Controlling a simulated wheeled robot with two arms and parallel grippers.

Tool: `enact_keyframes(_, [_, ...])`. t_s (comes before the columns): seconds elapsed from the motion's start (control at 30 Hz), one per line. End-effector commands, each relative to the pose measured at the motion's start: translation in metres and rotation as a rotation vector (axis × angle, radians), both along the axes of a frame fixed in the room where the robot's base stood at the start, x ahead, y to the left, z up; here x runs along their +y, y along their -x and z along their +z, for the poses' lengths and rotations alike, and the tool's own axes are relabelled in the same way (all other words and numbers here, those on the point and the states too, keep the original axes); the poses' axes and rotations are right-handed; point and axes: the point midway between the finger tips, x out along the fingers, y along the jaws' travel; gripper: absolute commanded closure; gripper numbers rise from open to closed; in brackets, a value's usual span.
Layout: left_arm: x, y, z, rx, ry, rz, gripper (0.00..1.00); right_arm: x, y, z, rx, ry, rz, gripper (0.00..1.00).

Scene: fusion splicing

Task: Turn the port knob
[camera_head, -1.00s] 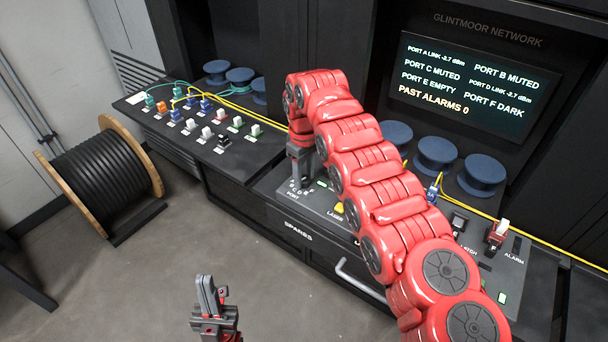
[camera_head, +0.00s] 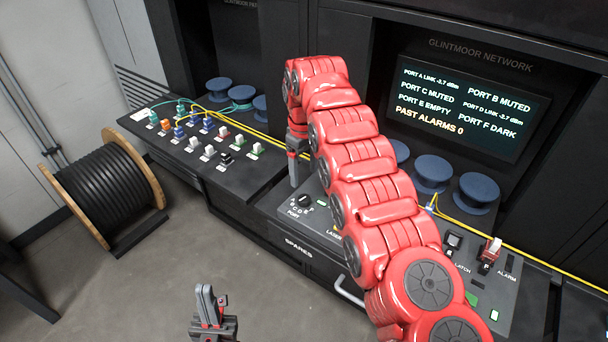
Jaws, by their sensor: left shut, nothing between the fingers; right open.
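The port knob (camera_head: 304,201) is a small round dark knob on the sloping console (camera_head: 268,203), with letters around it and the label PORT below. I cannot read which letter it points to. My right gripper (camera_head: 293,183) hangs fingers down just above and behind the knob, clear of it. It is seen edge-on, is open and holds nothing. My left gripper (camera_head: 207,290) is low at the bottom of the view, over the floor, well away from the console. It is shut and empty.
My red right arm crosses the console and hides its middle. A wall screen (camera_head: 465,105) lists port states. A panel of coloured connectors (camera_head: 190,135) lies to the left. Blue spools (camera_head: 433,172), a latch switch (camera_head: 453,241) and an alarm switch (camera_head: 489,252) are to the right. A cable drum (camera_head: 100,190) stands on the floor.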

Motion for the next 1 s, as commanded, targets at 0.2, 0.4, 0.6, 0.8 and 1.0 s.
enact_keyframes(0.2, [0.0, 0.0, 0.054, 0.001, 0.0, 0.0, 1.0, 0.0, 0.0, 0.054, -0.001, -0.001, 0.0, 0.27])
enact_keyframes(0.4, [0.0, 0.0, 0.079, 0.001, 0.0, 0.0, 1.0, 0.0, 0.001, 0.079, 0.002, 0.001, 0.0, 0.27])
enact_keyframes(0.6, [0.0, 0.0, 0.087, 0.001, 0.0, 0.0, 1.0, 0.0, 0.0, 0.087, 0.001, 0.001, 0.0, 0.27])
enact_keyframes(0.8, [0.0, 0.0, 0.086, 0.001, 0.0, 0.0, 1.0, 0.0, 0.0, 0.086, 0.0, 0.0, 0.0, 0.27])
enact_keyframes(1.0, [0.0, 0.0, 0.086, 0.0, 0.0, 0.0, 1.0, 0.0, 0.0, 0.086, 0.0, 0.0, 0.0, 0.27])
